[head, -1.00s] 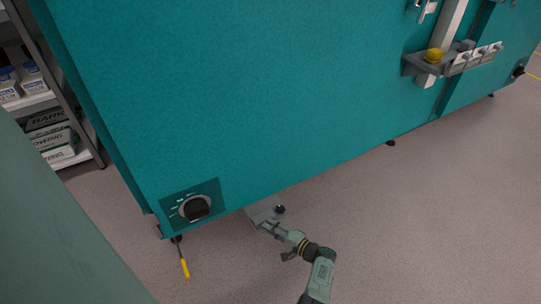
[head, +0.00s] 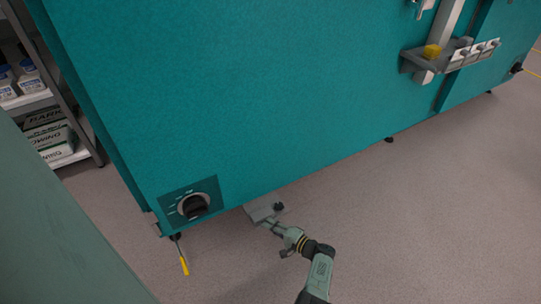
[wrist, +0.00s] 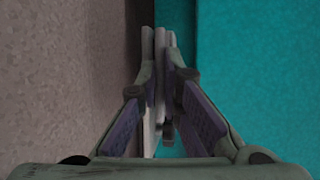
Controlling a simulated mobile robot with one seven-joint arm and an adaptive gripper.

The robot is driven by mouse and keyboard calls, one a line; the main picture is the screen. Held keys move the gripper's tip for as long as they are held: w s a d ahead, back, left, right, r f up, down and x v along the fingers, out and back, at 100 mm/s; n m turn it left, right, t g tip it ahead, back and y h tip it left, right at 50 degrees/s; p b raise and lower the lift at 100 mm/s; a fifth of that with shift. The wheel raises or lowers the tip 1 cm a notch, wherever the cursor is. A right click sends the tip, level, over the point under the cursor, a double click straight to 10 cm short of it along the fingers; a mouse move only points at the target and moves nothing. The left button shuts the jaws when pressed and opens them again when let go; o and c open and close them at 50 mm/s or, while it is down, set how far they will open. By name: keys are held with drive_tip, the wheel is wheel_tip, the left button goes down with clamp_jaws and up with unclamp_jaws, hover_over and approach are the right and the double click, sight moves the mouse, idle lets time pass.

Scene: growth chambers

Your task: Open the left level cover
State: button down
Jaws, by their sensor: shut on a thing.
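A grey plate (head: 262,211), which looks like the left level cover, sticks out below the bottom edge of the teal chamber, to the right of the dial. A small dark knob-like part (head: 279,206) is beside it. My gripper (head: 277,226) reaches the plate from the front right, low over the floor. In the wrist view my gripper (wrist: 162,75) is closed on a thin pale edge (wrist: 160,45), which appears to be the cover. Most of the cover's underside and its hinge are hidden.
The teal chamber (head: 260,90) fills the middle. A dark dial (head: 194,206) sits at its lower left corner, with a yellow-handled tool (head: 183,264) below. A grey holder (head: 420,65) is mounted at the upper right. Shelves (head: 40,100) stand at the left; the floor (head: 430,220) is clear at the right.

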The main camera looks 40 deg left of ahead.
sight(265, 216)
drive_tip(key=shift+r, duration=0.1)
idle(0.3)
